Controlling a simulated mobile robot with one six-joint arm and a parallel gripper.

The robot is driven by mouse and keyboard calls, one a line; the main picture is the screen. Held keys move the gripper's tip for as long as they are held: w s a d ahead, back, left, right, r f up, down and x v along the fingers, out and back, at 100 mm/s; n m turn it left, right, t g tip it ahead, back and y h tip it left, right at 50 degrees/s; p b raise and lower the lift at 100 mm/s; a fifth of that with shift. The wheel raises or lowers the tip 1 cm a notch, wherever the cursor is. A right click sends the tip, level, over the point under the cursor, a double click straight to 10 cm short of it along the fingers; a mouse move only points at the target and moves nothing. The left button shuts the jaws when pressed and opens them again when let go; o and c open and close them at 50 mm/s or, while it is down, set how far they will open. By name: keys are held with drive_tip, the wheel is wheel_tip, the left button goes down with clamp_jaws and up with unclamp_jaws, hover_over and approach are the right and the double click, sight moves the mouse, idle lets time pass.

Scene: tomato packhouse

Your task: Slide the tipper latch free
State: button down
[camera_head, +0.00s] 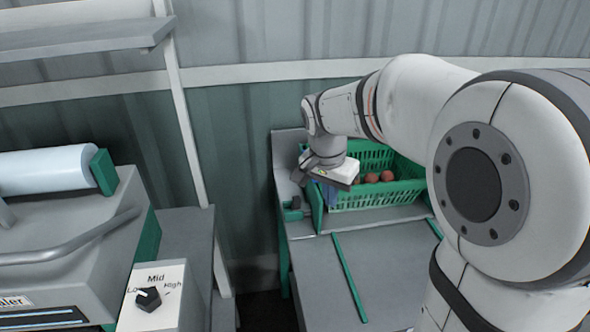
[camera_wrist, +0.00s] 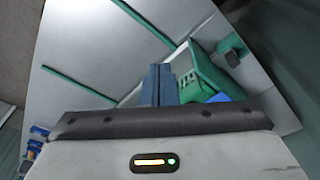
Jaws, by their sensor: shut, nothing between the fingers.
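The tipper (camera_head: 385,250) is a grey table with thin green strips, carrying a green crate (camera_head: 378,199) of red tomatoes. What looks like its latch, a small dark green piece with a dark knob (camera_head: 294,209), sits on the left edge beside the crate. In the wrist view the dark knob (camera_wrist: 232,56) is at the upper right, apart from my fingers. My gripper (camera_head: 331,198) points down at the crate's left front corner, to the right of the latch. Its blue fingers (camera_wrist: 158,75) are together and empty. Whether they touch the green side piece (camera_wrist: 205,76) is unclear.
A sealer machine (camera_head: 60,255) with a white roll and a grey bar stands at the left. A box with a Low-Mid-High dial (camera_head: 148,298) is in front of it. A dark gap separates these from the tipper. A shelf (camera_head: 85,38) hangs at upper left.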

drive_tip(key=w+a+f+m+p, duration=0.1)
drive_tip(key=w+a+f+m, duration=0.1)
drive_tip(key=w, duration=0.3)
drive_tip(key=w+a+f+m+h+p, duration=0.1)
drive_tip(key=w+a+f+m, duration=0.1)
drive_tip(key=w+m, duration=0.2)
drive_tip(key=w+a+f+m+h+p, duration=0.1)
drive_tip(key=w+a+m, duration=0.2)
drive_tip(key=w, duration=0.5)
drive_tip(key=shift+w+f+g, duration=0.25)
drive_tip(key=shift+f+g, duration=0.15)
drive_tip(key=shift+d, duration=0.1)
drive_tip(key=p, duration=0.2)
hover_over(309, 208)
drive_tip(key=a, duration=0.2)
wheel_tip(309, 208, down, 9)
drive_tip(key=shift+s+f, duration=0.1)
drive_tip(key=shift+f, duration=0.1)
drive_tip(key=shift+f, duration=0.1)
